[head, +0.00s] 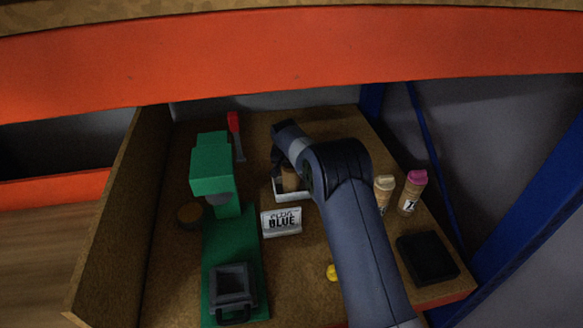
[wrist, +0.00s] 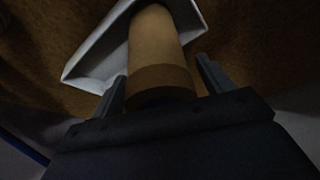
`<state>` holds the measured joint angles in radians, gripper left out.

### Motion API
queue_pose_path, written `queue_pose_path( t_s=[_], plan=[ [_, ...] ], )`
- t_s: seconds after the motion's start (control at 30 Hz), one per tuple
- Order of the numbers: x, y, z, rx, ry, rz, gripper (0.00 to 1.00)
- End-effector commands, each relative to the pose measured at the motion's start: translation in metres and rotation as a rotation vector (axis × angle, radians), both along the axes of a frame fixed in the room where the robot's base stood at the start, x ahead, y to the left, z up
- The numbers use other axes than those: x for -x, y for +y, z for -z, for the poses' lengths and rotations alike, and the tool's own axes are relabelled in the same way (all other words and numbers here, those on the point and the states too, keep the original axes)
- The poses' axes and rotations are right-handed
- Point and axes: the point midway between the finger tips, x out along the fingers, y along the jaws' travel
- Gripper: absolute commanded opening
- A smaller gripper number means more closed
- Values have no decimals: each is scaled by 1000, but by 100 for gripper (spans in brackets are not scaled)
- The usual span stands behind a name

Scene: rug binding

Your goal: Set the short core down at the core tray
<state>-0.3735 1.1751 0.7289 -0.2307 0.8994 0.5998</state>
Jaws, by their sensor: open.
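The short core (wrist: 158,45) is a tan cylinder with a darker brown band at its near end. In the wrist view it lies between the two fingers of my gripper (wrist: 163,80). The fingers are open, with a visible gap on each side of the core. The white core tray (wrist: 90,63) shows behind and around the core. In the head view the tray (head: 293,197) is partly hidden by my arm, and the brown core (head: 289,180) stands in or just over it. Whether the core touches the tray floor is hidden.
A green press (head: 212,170) is on the left, with a red-handled tool (head: 234,123) behind. Two bottles (head: 384,190) (head: 412,192) and a black box (head: 427,257) are on the right. An orange beam (head: 290,55) crosses above.

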Motion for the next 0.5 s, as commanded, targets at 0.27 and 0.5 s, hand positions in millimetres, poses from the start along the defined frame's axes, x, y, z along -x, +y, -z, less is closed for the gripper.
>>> queue_pose_path(
  t_s=[0.27,0.5],
  plan=[
    [8,2,-23,-1,-2,0,76],
    [27,4,-67,-1,-4,-1,76]
  ],
)
